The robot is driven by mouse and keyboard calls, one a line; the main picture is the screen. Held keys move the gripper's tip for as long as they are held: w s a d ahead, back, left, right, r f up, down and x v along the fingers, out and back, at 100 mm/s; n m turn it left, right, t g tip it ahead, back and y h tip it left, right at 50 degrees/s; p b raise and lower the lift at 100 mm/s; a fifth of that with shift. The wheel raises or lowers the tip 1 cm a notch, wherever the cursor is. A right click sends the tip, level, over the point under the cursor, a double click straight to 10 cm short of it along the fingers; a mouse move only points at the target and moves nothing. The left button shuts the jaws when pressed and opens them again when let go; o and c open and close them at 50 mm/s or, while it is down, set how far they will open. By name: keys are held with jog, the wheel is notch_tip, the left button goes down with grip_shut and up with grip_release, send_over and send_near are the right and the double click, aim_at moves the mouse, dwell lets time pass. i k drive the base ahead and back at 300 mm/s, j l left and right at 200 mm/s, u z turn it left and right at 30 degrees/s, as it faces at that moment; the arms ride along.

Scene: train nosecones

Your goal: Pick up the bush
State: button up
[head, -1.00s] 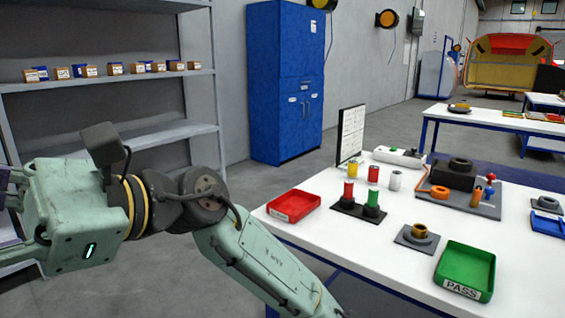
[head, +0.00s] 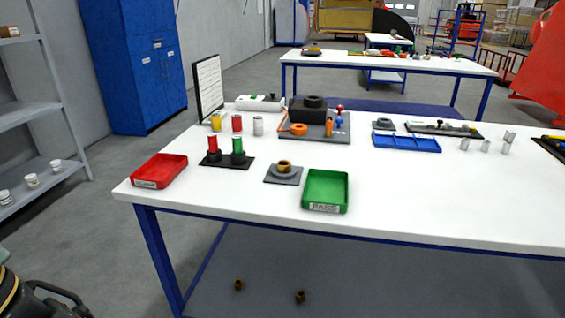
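A small bronze-coloured bush (head: 284,165) stands on a square grey plate (head: 270,178) near the front of the white workbench. It sits just left of the green PASS tray (head: 326,209). Two similar brown ring-shaped pieces lie low under the bench, one on the left (head: 238,285) and one on the right (head: 300,296). My gripper is not in view. Only a small part of my arm shows at the bottom left corner, well apart from the bush.
A red tray (head: 159,170) lies at the bench's left corner. A grey fixture (head: 322,137) and a blue tray (head: 406,143) are farther back. The bench's front right is clear.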

aim_at(284, 168)
jog(key=j+z, duration=0.2)
jog(key=z, duration=0.15)
jog(key=j+z, duration=0.2)
jog(key=z, duration=0.15)
jog(key=j+z, duration=0.45)
jog(key=j, duration=0.2)
jog(key=k+j+z, duration=0.1)
jog(key=j, duration=0.25)
jog(key=k+j+z, duration=0.15)
jog(key=j, duration=1)
jog(key=i, duration=0.8)
